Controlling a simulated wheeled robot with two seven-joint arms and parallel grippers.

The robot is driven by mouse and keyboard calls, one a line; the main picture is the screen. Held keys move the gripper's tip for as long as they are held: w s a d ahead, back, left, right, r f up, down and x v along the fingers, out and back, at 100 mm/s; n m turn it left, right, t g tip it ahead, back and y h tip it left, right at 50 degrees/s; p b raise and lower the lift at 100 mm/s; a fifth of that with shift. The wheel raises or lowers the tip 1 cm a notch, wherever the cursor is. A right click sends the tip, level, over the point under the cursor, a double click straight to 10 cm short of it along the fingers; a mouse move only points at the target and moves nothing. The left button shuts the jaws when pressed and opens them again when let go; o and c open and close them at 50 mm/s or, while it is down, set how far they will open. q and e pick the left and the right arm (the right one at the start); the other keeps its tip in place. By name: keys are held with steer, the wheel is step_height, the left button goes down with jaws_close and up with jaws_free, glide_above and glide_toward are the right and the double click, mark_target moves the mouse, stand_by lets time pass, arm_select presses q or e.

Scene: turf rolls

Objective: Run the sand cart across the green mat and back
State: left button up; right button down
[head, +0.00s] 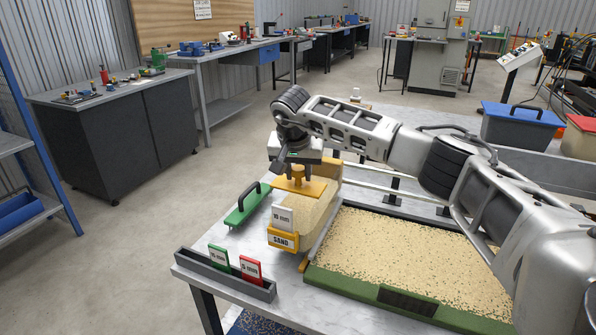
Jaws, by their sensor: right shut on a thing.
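The sand cart (318,215) is a yellow-orange hopper with a SAND label and a white number card on its front. It stands at the left end of the mat, beside its edge. My right gripper (297,171) comes down from above and is shut on the cart's yellow knob. The green mat (375,293) lies on the table; its green front border shows, and its top looks covered with pale sand-coloured grains. My arm hides part of the mat's right and back. My left gripper is not in view.
A green tool with a black handle (247,204) lies left of the cart. A grey rack (205,272) at the front left corner holds a green card (219,258) and a red card (250,270). A blue-lidded bin (518,127) stands at the back right.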

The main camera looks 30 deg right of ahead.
steer(key=shift+w+a+r, duration=0.15)
steer(key=shift+w+r, duration=0.05)
steer(key=shift+r, duration=0.05)
steer(key=c, duration=1.2)
jaws_free()
steer(key=shift+c, duration=0.2)
steer(key=shift+o, duration=0.9)
steer(key=shift+w+f, duration=0.15)
steer(key=b+v, duration=0.1)
steer(key=v, duration=1.5)
steer(key=shift+s, duration=0.2)
